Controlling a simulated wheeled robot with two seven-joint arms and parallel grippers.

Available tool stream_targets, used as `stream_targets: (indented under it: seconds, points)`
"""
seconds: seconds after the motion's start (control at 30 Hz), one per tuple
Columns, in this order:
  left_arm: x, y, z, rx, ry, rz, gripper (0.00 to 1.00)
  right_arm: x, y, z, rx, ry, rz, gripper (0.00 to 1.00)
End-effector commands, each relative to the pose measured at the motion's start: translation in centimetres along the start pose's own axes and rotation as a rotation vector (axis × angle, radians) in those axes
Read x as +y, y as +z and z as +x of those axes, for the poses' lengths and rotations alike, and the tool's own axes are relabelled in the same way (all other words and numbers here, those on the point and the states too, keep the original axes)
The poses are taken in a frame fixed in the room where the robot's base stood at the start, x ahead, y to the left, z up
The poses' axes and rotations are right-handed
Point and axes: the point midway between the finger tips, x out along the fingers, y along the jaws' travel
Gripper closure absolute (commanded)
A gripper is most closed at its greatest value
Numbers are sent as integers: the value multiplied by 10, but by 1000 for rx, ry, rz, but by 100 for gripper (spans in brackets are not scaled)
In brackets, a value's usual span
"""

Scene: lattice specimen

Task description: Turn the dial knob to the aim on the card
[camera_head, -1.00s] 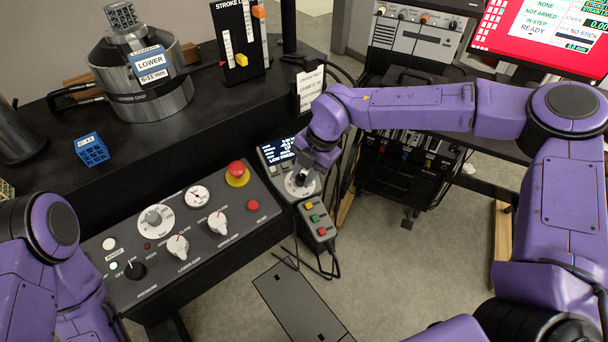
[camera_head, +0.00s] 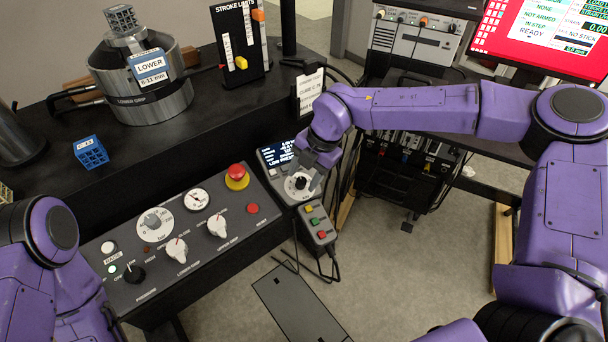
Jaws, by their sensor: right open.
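My right gripper (camera_head: 306,180) comes down over this dial from the upper right. It is open, with its fingers close to the knob. I cannot tell whether a finger touches the knob. A white printed card (camera_head: 311,90) stands on the bench edge behind; its text is too small to read fully. Of my left arm only purple links show at the lower left; its gripper is out of view.
A sloped panel (camera_head: 130,298) with white knobs, a gauge and a red emergency button (camera_head: 237,176) lies left of the dial. A small button box (camera_head: 318,226) with cables sits just below it. A metal cylinder (camera_head: 150,95) and blue lattice cube (camera_head: 91,152) stand on the bench.

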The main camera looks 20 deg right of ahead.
Motion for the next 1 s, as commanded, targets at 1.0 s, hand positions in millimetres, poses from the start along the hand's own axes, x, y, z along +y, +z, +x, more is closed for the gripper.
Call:
stream_targets:
  seconds: [1.0]
  points:
    - [0,2,6,0,0,0,28,0,0,-98,0,2,0,47]
